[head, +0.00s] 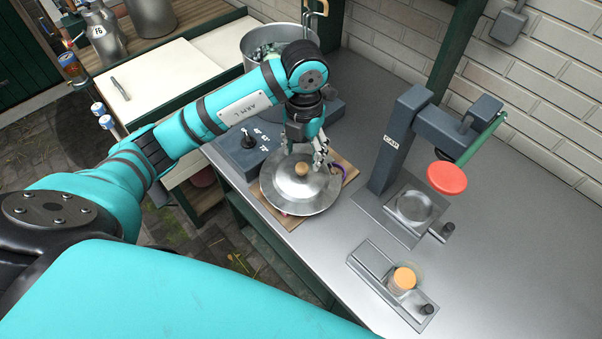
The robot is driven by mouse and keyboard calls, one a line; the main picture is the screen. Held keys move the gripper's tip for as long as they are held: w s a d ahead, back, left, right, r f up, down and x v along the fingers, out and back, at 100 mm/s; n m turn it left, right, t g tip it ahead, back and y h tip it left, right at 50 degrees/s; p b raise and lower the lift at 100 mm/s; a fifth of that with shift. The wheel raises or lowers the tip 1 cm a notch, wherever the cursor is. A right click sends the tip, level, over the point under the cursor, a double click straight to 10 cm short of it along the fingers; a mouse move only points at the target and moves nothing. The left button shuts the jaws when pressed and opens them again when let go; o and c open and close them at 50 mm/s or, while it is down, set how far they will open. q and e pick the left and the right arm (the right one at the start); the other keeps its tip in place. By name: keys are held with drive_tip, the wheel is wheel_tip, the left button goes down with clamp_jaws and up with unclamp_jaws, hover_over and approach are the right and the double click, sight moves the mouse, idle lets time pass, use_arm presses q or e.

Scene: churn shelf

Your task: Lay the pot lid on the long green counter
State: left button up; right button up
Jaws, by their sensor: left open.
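The pot lid (297,194) is a round, shiny metal disc with a light wooden knob (301,169). It lies over a brown board (273,213) near the left edge of the grey-topped counter (305,242), which has a dark green frame below. Small pink and purple bits show at the lid's rim; what is under it is hidden. My left gripper (306,150) is open just above and behind the knob, its fingers pointing down over the lid. I cannot tell whether a finger touches the lid. My right gripper is not in view.
A grey press marked CAP (396,150) with a red-ended green lever stands right of the lid. A control box with a joystick (248,140) is close on the left. A metal fixture with an orange cap (403,279) sits in front. The counter's right side is clear.

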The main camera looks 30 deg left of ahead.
sight(302, 166)
use_arm(q)
drive_tip(key=f+p, duration=0.2)
drive_tip(key=f, duration=0.3)
drive_tip(key=shift+a+f+p, duration=0.2)
drive_tip(key=shift+p, duration=0.1)
drive_tip(key=shift+f, duration=0.35)
drive_tip(key=shift+c, duration=0.3)
clamp_jaws()
